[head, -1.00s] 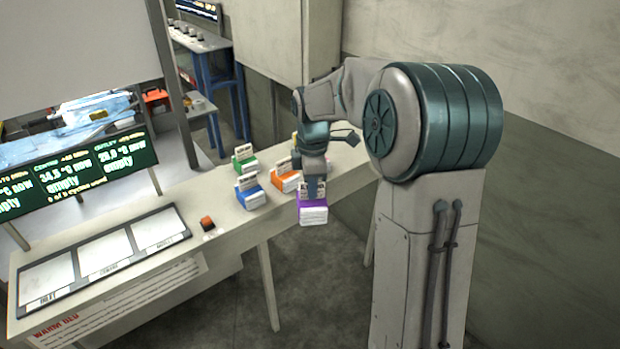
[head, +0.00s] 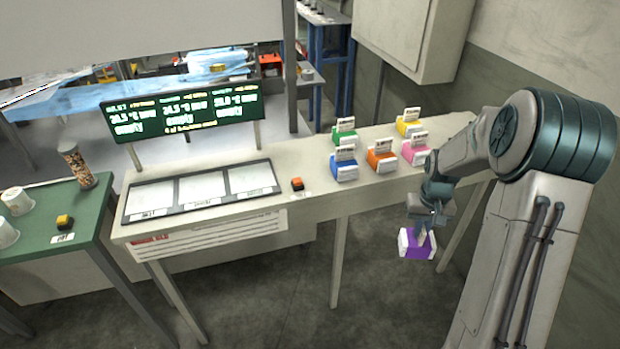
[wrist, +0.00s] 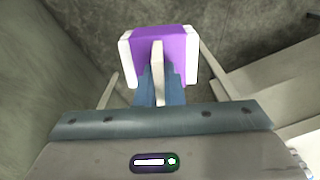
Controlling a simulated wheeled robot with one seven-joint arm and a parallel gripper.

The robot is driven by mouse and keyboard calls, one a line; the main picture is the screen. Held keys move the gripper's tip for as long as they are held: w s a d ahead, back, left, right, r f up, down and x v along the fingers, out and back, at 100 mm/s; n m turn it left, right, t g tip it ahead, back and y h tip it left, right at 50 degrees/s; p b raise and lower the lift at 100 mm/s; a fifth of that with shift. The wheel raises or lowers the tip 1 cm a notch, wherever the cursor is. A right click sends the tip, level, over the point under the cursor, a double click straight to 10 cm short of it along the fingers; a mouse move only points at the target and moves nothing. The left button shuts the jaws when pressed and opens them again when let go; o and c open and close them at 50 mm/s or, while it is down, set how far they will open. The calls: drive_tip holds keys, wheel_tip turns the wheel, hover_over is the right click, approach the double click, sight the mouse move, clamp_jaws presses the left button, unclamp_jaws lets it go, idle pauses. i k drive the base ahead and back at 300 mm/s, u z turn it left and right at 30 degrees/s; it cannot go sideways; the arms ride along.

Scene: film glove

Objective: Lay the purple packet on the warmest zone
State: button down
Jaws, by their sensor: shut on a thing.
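My gripper (head: 422,232) is shut on the purple packet (head: 415,247) and holds it in the air off the table's front edge, over the floor. In the wrist view the packet (wrist: 178,45) has white ends and sits between the fingertips (wrist: 158,84). The warm bed is a dark frame with three pale zones: left (head: 150,199), centre (head: 201,188) and right (head: 251,178). All three are bare. The green display (head: 184,115) above shows a temperature and "empty" for each zone. Its figures are blurred now; a second ago centre read about 34.5 °C and outlet about 29.0 °C.
On the bench (head: 310,208), green (head: 344,136), blue (head: 345,168), orange (head: 381,160), pink (head: 415,154) and yellow (head: 409,126) packets stand right of the zones. An orange button (head: 297,184) is beside the bed. A green table (head: 65,205) stands at left.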

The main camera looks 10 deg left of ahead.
sight(200, 187)
drive_tip(key=z, duration=2.6)
drive_tip(key=k, duration=1.65)
drive_tip(key=u, duration=2.75)
